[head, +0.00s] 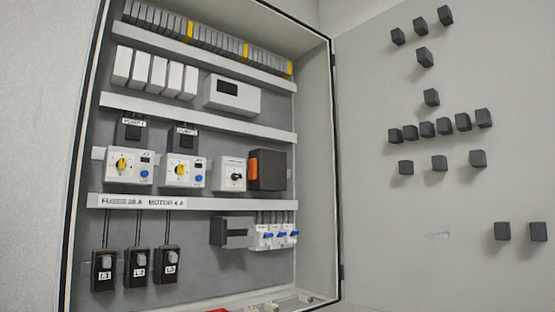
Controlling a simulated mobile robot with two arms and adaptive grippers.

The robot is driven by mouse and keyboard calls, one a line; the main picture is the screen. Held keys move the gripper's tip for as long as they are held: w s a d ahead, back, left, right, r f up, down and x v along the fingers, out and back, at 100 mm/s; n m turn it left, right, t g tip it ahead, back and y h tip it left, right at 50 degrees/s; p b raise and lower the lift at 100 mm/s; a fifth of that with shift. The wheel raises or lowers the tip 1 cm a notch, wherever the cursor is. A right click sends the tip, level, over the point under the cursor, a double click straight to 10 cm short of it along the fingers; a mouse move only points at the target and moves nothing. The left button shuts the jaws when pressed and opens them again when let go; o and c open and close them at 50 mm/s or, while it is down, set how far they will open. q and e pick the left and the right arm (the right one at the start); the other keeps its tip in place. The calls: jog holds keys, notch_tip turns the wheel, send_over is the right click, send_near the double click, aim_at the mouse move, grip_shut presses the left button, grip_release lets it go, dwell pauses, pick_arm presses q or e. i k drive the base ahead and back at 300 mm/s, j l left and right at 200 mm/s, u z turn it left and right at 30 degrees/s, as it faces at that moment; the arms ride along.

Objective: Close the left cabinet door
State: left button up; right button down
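An open electrical cabinet (318,150) fills the middle of the head view, with its inside exposed. A light grey door panel (400,245) is swung open on the cabinet's right side, with hinges at the cabinet's right edge. Its inner face carries many small black blocks. A plain grey surface (40,150) lies left of the cabinet; I cannot tell whether it is a door or a wall. The outer edges of both surfaces are out of frame. Neither of my grippers is in view.
Inside the cabinet are white rails (200,204), white switch units with yellow knobs (183,171), an orange and black switch (267,170), breakers with blue levers (273,236) and fuse holders (137,268). Small parts at the bottom edge are cut off. No loose object blocks the opening.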

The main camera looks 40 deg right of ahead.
aim_at(446, 109)
jog(key=z, duration=1.1)
